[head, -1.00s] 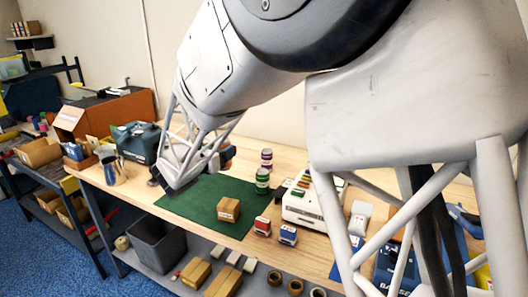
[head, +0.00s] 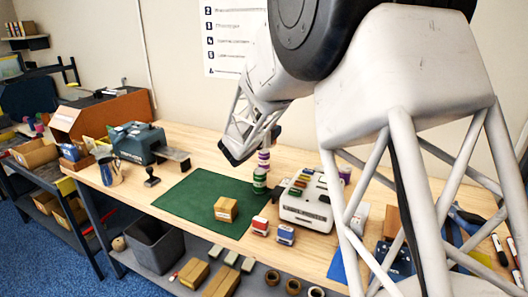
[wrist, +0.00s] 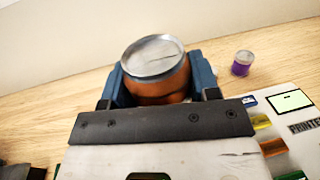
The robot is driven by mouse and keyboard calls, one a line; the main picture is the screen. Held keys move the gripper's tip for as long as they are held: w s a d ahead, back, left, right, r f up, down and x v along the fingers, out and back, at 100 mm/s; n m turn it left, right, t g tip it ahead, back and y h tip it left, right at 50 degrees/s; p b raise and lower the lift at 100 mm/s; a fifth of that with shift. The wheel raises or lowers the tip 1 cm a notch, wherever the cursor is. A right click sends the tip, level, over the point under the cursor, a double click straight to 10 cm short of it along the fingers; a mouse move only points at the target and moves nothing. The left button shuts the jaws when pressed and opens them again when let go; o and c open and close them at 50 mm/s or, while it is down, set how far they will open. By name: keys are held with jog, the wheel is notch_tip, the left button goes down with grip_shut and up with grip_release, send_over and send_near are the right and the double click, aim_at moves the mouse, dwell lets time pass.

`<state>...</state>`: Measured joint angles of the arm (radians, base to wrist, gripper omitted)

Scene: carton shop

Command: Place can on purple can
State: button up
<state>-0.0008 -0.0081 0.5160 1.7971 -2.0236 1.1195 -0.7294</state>
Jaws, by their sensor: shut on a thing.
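My gripper (wrist: 157,85) is shut on a copper-orange can (wrist: 160,78) with a grey top, held between blue fingers in the wrist view. My arm hides this can in the head view. A purple-and-white can (head: 263,160) stands at the back of the table in the head view, close to the right of my gripper (head: 250,148). A green can (head: 260,181) shows just below it; I cannot tell if they touch. Another purple can (head: 345,174) is behind the white printer; a purple can (wrist: 242,63) also shows in the wrist view, apart from the held can.
The white printer (head: 306,208) stands right of the cans. A green mat (head: 190,200) carries a small cardboard box (head: 225,209). Red (head: 260,226) and blue (head: 285,235) stamps sit at the front. A dark teal machine (head: 138,141) is at the left.

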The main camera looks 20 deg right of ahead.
jog(key=shift+d+f, duration=0.2)
jog(key=shift+f, duration=1.05)
jog(key=shift+d+f, duration=0.15)
jog(key=shift+f, duration=1.1)
jog(key=shift+w, duration=0.2)
send_over(264, 150)
jog(key=shift+f, duration=0.75)
jog(key=shift+f, duration=1.75)
jog(key=shift+f, duration=0.15)
jog(key=o, duration=0.9)
